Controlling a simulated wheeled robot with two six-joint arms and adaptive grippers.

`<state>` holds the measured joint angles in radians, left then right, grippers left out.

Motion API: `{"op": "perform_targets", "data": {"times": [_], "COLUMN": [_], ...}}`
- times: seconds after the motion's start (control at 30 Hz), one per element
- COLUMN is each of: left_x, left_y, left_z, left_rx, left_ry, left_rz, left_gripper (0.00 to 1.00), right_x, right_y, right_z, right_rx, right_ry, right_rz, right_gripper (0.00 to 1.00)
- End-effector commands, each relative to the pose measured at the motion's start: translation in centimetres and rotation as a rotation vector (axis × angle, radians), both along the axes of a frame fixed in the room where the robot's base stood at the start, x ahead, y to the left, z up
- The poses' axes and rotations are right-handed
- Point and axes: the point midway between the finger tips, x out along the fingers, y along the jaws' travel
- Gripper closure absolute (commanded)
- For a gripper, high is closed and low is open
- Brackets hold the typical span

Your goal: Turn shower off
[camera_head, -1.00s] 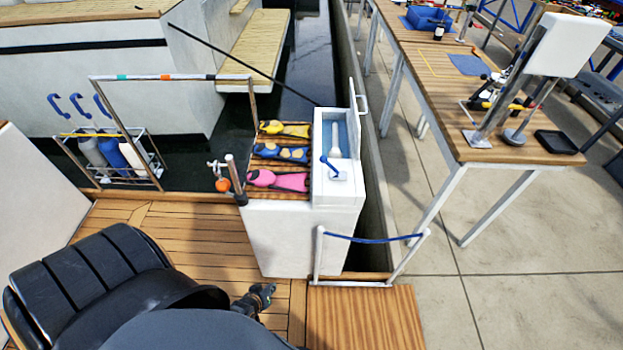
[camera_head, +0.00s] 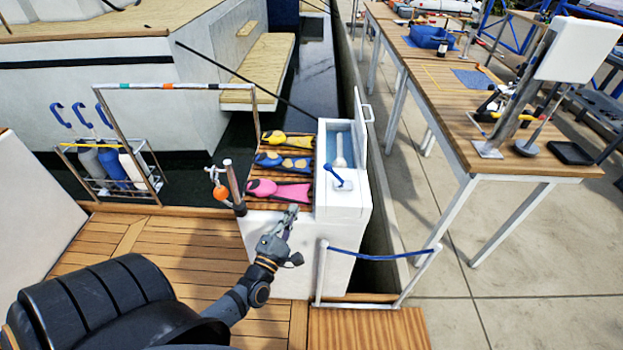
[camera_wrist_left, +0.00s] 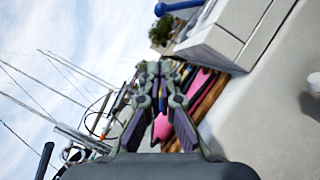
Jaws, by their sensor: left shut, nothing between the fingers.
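A white box (camera_head: 345,207) with its lid open holds a pale shower handset (camera_head: 340,152) in its blue-lined recess. A blue lever (camera_head: 333,173) stands on a white base at the near end of the recess. My left gripper (camera_head: 291,209) is shut and empty, in front of the cabinet, left of and lower in the picture than the lever. Its shut fingers also show in the left wrist view (camera_wrist_left: 160,70); a blue bar (camera_wrist_left: 178,7), perhaps the lever, is at the top there. My right gripper is out of view.
Pink (camera_head: 280,190), blue and yellow fins lie on the wooden slats left of the box. A post with an orange ball (camera_head: 220,192) stands farther left. A blue rope rail (camera_head: 380,256) is at the right. The wooden deck at left is open.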

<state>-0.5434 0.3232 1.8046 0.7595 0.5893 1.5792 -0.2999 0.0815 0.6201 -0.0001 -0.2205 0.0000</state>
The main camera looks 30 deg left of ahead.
Motion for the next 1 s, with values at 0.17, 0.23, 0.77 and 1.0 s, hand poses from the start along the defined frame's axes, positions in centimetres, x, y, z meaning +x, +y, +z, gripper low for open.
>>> {"op": "perform_targets", "data": {"times": [0.17, 0.23, 0.77, 1.0], "left_x": [0.7, 1.5, 11.2, 12.6], "left_y": [0.1, 0.3, 0.8, -0.1], "left_z": [0.2, 0.4, 3.2, 3.8], "left_rx": [0.001, 0.001, -0.001, 0.000], "left_ry": [-0.001, -0.002, -0.001, 0.002], "left_rz": [0.001, 0.000, 0.001, 0.000], "left_gripper": [1.00, 1.00, 1.00, 1.00], "right_x": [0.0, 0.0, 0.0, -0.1], "right_y": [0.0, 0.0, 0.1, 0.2], "right_z": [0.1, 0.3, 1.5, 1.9], "right_rx": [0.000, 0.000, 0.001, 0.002], "right_ry": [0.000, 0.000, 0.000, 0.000], "right_rz": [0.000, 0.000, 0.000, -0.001], "right_gripper": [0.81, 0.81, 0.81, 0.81]}}
